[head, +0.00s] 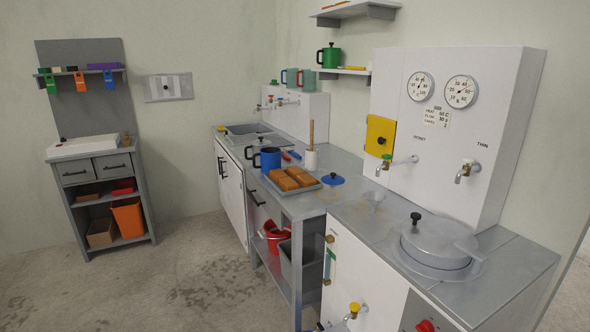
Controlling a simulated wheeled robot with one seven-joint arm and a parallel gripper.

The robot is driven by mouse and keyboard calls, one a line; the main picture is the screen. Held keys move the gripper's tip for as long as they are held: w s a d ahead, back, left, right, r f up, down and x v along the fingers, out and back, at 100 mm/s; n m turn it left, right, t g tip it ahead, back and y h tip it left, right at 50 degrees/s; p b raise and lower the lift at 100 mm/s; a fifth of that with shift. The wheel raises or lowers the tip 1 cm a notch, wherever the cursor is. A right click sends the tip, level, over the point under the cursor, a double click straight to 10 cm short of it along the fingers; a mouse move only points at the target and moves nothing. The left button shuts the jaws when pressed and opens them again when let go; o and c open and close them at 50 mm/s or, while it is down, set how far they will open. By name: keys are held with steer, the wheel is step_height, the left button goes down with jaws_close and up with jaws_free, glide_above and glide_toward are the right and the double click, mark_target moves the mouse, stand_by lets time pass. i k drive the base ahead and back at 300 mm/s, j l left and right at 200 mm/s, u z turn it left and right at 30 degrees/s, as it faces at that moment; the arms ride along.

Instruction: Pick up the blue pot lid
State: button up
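The blue pot lid (336,181) lies flat on the grey counter, just right of a tray of brown blocks. It is a small blue disc with a dark knob on top. A blue pot (270,161) with a black handle stands on the counter to the left, behind the tray. My gripper is not in view.
The grey tray (309,189) holds several brown blocks left of the lid. A white holder (311,159) with an upright wooden handle stands behind. A large round lidded vessel (438,246) is at right. Taps and gauges are on the white panel (480,130). Floor at left is clear.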

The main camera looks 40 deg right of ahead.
mark_target(333, 179)
steer(key=i+z, duration=0.1)
steer(key=z, duration=0.3)
steer(key=j+z, duration=0.1)
steer(key=z, duration=0.25)
steer(key=i+j+z, duration=0.1)
steer(key=z, duration=0.3)
steer(key=i+j+z, duration=0.25)
steer(key=j, duration=0.3)
steer(key=i+j+z, duration=0.15)
steer(key=j+z, duration=0.15)
steer(key=j, duration=0.3)
steer(key=i+j+z, duration=0.1)
steer(key=j+z, duration=0.15)
steer(key=j, duration=0.4)
steer(key=j+z, duration=0.25)
steer(key=j, duration=0.4)
steer(key=i, duration=0.05)
